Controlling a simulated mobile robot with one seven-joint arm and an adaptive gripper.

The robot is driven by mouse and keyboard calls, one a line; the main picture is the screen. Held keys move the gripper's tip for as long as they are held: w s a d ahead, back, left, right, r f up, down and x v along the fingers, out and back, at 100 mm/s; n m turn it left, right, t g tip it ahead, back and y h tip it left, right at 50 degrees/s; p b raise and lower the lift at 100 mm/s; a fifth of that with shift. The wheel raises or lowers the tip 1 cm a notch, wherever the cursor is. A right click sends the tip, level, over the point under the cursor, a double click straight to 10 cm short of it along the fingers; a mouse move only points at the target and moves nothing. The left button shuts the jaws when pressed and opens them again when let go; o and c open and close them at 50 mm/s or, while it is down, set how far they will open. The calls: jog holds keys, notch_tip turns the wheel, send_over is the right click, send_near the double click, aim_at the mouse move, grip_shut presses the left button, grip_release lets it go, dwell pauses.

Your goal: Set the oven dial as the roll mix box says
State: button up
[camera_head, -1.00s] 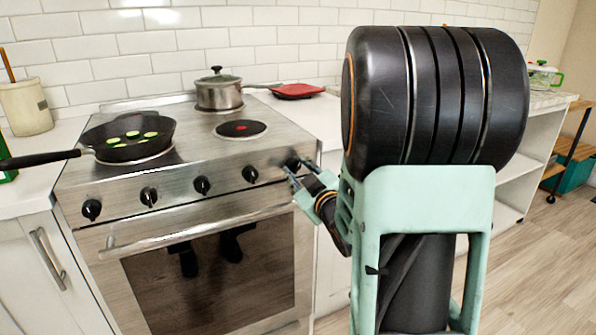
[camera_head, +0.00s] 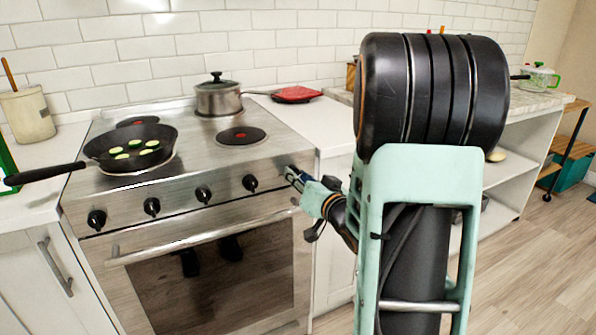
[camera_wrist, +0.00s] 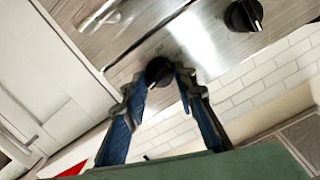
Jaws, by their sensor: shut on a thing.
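The oven (camera_head: 205,225) is a steel range with a row of black knobs on its sloped front panel. My gripper (camera_head: 292,174) is at the right end of that panel and covers the rightmost knob in the head view. In the wrist view, my gripper's blue fingers (camera_wrist: 160,78) are shut on this black dial (camera_wrist: 158,70), one finger on each side. The dial's pointer and the small panel marks near it are too small to read. A neighbouring knob (camera_wrist: 243,15) shows clear of the fingers. I cannot make out a roll mix box in either view.
A frying pan (camera_head: 108,150) with green slices sits front left on the hob, its handle sticking out left. A lidded pot (camera_head: 217,98) stands at the back. A red item (camera_head: 297,94) lies on the right counter. A green-edged object (camera_head: 6,160) is cut off at left.

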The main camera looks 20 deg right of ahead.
jog(key=m+p, duration=0.1)
jog(key=m, duration=0.1)
jog(key=m+p, duration=0.1)
jog(key=shift+d+r+y+p, duration=0.1)
jog(key=shift+r+y+p, duration=0.15)
jog(key=shift+y+p, duration=0.05)
jog(key=m+p, duration=0.3)
jog(key=shift+m+y, duration=0.3)
jog(key=m+p, duration=0.5)
jog(key=m, duration=0.1)
jog(key=shift+d+f+y, duration=0.1)
jog(key=shift+d+y, duration=0.05)
jog(key=shift+y, duration=0.25)
jog(key=m+t+p, duration=0.1)
jog(key=m+p, duration=0.3)
jog(key=m, duration=0.2)
jog(key=shift+w+f+p, duration=0.1)
jog(key=shift+f+p, duration=0.05)
jog(key=shift+p, duration=0.15)
jog(key=m+p, duration=0.2)
jog(key=m, duration=0.4)
jog(key=shift+f+t, duration=0.2)
jog(key=shift+t, duration=0.2)
jog(key=o, duration=1.2)
jog(key=shift+f, duration=0.1)
jog(key=shift+c, duration=0.2)
